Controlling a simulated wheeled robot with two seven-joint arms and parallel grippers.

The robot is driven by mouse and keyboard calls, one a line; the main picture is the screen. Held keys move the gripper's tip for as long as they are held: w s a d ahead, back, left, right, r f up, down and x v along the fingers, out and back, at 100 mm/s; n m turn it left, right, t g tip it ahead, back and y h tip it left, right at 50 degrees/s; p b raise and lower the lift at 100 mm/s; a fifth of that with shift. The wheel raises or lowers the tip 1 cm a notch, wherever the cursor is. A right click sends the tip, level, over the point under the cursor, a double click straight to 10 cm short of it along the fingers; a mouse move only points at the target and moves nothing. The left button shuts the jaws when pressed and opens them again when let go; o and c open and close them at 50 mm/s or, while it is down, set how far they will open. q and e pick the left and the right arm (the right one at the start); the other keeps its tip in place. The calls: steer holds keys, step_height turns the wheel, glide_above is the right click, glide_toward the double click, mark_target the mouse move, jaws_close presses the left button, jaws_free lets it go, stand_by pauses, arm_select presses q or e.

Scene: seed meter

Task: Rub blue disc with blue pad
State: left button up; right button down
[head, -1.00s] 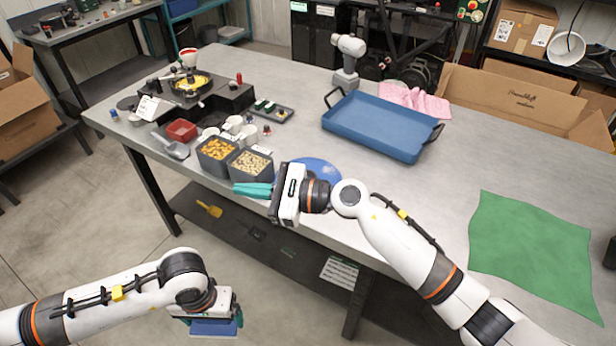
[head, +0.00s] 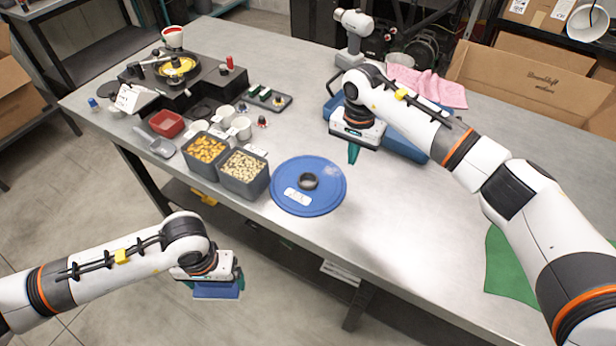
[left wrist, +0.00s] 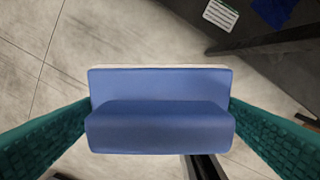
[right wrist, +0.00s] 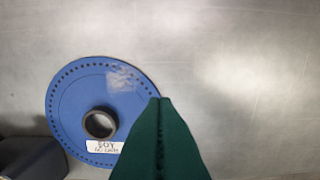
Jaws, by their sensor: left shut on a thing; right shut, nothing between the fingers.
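The blue disc (head: 322,177) lies flat on the table near its front edge, with a dark ring at its centre and a white label. A pale whitish smudge shows on its upper right part; the disc also shows in the right wrist view (right wrist: 75,100). My left gripper (head: 214,292) is shut on the blue pad (left wrist: 160,110), held in front of the table, away from the disc. The pad also shows in the head view (head: 216,290). My right gripper (head: 353,154) is shut and empty, above the table to the upper right of the disc; its green fingers (right wrist: 160,145) touch each other.
Two grey bins, one with orange pieces (head: 205,150) and one with pale seeds (head: 243,172), stand left of the disc. A blue tray (head: 405,147) is behind my right gripper. A green cloth (head: 508,270) lies at right. The table's front middle is clear.

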mark_target(348, 184)
arm_select(q)
steer(key=shift+s+f, duration=0.15)
steer(key=shift+f, duration=0.1)
arm_select(e)
steer(key=shift+s+f, duration=0.2)
steer(key=shift+f, duration=0.4)
arm_select(q)
steer(key=shift+f+b, duration=0.7)
steer(key=shift+b, duration=0.25)
arm_select(e)
steer(key=shift+w+f, duration=0.1)
steer(key=shift+f, duration=1.7)
steer(key=shift+r, duration=0.1)
arm_select(q)
steer(key=shift+f+b, duration=1.7)
arm_select(e)
steer(key=shift+f, duration=1.7)
steer(key=shift+r, duration=0.15)
arm_select(q)
steer(key=shift+r+p, duration=1.45)
arm_select(e)
steer(key=shift+r, duration=2.95)
arm_select(q)
steer(key=shift+f, duration=0.1)
